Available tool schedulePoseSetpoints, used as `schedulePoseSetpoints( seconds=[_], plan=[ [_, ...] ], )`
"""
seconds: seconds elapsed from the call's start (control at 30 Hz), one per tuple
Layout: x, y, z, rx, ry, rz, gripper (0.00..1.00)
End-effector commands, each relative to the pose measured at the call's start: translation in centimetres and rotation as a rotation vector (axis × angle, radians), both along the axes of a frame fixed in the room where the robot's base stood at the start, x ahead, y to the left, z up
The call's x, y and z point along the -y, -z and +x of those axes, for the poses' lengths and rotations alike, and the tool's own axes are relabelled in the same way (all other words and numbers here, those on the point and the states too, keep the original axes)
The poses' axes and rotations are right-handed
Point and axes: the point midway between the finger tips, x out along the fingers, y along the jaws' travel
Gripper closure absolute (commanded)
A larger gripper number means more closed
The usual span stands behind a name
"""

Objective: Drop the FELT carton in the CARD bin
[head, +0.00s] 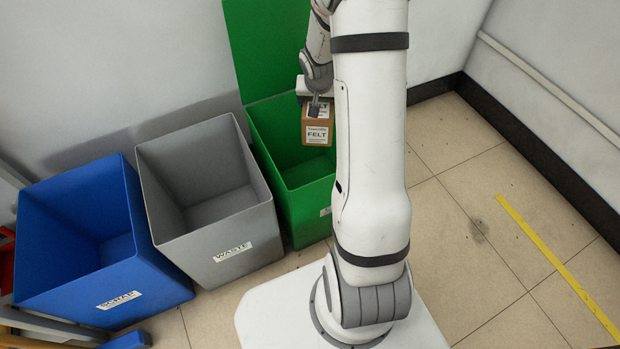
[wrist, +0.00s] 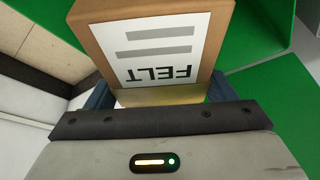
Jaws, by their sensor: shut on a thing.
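The FELT carton (head: 317,130) is a small brown box with white labels. My gripper (head: 314,106) is shut on it and holds it over the green bin (head: 308,197), near the bin's back. In the wrist view, the carton (wrist: 150,50) sits between the two fingers of my gripper (wrist: 158,97), its FELT label upside down. The green bin has a raised green lid or back panel (head: 270,45). Its front label is mostly hidden behind my arm, so I cannot read it. The bin's right side is also hidden by my arm.
A grey bin (head: 215,240) labelled WASTE stands left of the green bin. A blue bin (head: 70,285) labelled SCRAP stands further left. Both look empty. A wall is close behind the bins. The tiled floor (head: 470,240) at the right is clear, with a yellow line (head: 555,262).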

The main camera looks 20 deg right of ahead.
Motion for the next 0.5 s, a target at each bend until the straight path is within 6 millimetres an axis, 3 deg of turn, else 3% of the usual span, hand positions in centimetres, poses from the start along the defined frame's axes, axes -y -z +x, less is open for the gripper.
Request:
schedulePoseSetpoints(
  seconds=[0.5],
  plan=[
    [0.1,5.2,0.0,0.0,0.002,0.0,0.55]
  ],
)
